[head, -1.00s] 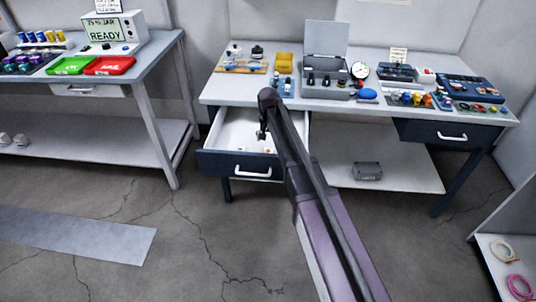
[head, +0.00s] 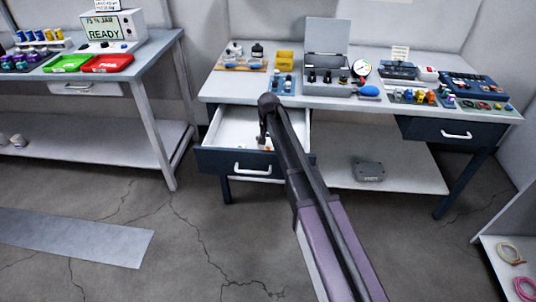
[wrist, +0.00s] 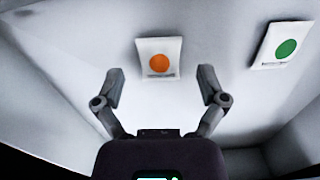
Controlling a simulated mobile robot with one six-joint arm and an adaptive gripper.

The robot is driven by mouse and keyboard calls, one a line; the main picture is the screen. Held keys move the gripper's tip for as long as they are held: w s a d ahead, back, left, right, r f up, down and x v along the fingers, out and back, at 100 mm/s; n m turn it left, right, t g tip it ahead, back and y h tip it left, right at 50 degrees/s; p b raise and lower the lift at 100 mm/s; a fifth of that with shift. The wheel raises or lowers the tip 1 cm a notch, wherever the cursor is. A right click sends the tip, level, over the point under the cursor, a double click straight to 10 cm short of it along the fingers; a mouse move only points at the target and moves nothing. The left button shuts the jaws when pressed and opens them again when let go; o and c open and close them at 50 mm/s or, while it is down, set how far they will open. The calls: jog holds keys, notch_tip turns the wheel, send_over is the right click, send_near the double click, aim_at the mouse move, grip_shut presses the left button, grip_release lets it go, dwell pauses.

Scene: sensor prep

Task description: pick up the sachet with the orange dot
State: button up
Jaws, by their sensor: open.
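In the wrist view a white sachet with an orange dot (wrist: 159,59) lies on the floor of the open drawer. A second white sachet with a green dot (wrist: 284,46) lies to its right, tilted in the picture. My gripper (wrist: 160,80) is open and empty, and its two fingers point toward the orange-dot sachet, with the sachet between and just beyond the tips. In the head view my gripper (head: 262,138) is inside the open drawer (head: 225,125). The sachets are too small there to tell apart, and my arm hides part of the drawer.
The drawer walls rise close around my gripper. The bench top (head: 225,88) above holds an open grey case (head: 327,68), a blue bulb (head: 369,91) and other small gear. A grey box (head: 369,171) sits on the lower shelf. Another bench with green and red trays stands at left.

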jog(key=shift+f+b, duration=0.35)
jog(key=shift+f, duration=0.25)
jog(key=c, duration=0.9)
